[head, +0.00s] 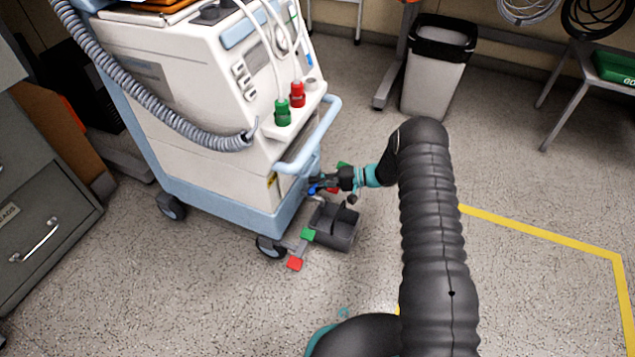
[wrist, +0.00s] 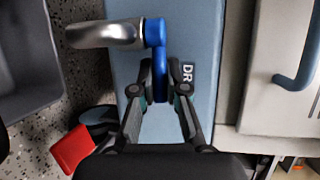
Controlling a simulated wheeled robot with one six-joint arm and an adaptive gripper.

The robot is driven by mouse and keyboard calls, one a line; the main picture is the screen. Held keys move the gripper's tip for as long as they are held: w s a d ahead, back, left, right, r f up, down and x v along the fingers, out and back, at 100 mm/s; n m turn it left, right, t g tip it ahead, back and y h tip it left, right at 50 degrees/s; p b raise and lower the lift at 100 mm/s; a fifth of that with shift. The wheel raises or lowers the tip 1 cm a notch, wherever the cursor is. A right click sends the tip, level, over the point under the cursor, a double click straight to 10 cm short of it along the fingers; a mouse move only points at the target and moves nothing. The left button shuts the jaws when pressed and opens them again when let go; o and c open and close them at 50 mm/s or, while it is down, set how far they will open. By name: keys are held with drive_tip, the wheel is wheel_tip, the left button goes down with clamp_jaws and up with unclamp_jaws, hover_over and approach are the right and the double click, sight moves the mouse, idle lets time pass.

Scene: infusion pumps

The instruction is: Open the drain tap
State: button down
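The drain tap has a blue handle (wrist: 161,80) and a silver spout (wrist: 103,35) that points left in the wrist view. It sits on the light blue base of a white machine, beside a label reading "DR". The handle stands in line toward my gripper (wrist: 161,76), roughly square to the spout. My gripper's two fingers are drawn in close on both sides of the handle and appear shut on it. In the head view my gripper (head: 326,183) is at the machine's lower right corner, where the tap is small and mostly hidden.
A dark grey tub (head: 336,224) is on the floor below the tap, with green (head: 308,234) and red (head: 294,263) pedals beside it. A blue handrail (head: 310,140) juts out above my gripper. A bin (head: 437,67) stands behind. The floor to the right is clear.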

drive_tip(key=shift+s+d+m+t, duration=0.1)
drive_tip(key=shift+m+t, duration=0.2)
drive_tip(key=shift+t, duration=0.1)
drive_tip(key=shift+s+d+m+t+h+b, duration=0.4)
drive_tip(key=shift+m+t+h, duration=0.6)
drive_tip(key=shift+m+t, duration=0.9)
drive_tip(key=shift+s+d+m+t+h+b, duration=0.45)
drive_tip(key=shift+m+t+h, duration=0.55)
drive_tip(key=shift+m+t, duration=0.85)
drive_tip(key=shift+s+d+m+t+h+b, duration=0.25)
drive_tip(key=shift+s+d+m+t+h, duration=0.25)
drive_tip(key=shift+m+t+h, duration=1.3)
drive_tip(key=shift+s+a+n+t+y, duration=0.1)
drive_tip(key=shift+n+t+y, duration=0.25)
drive_tip(key=shift+t+y, duration=0.4)
drive_tip(key=c, duration=1.2)
unclamp_jaws()
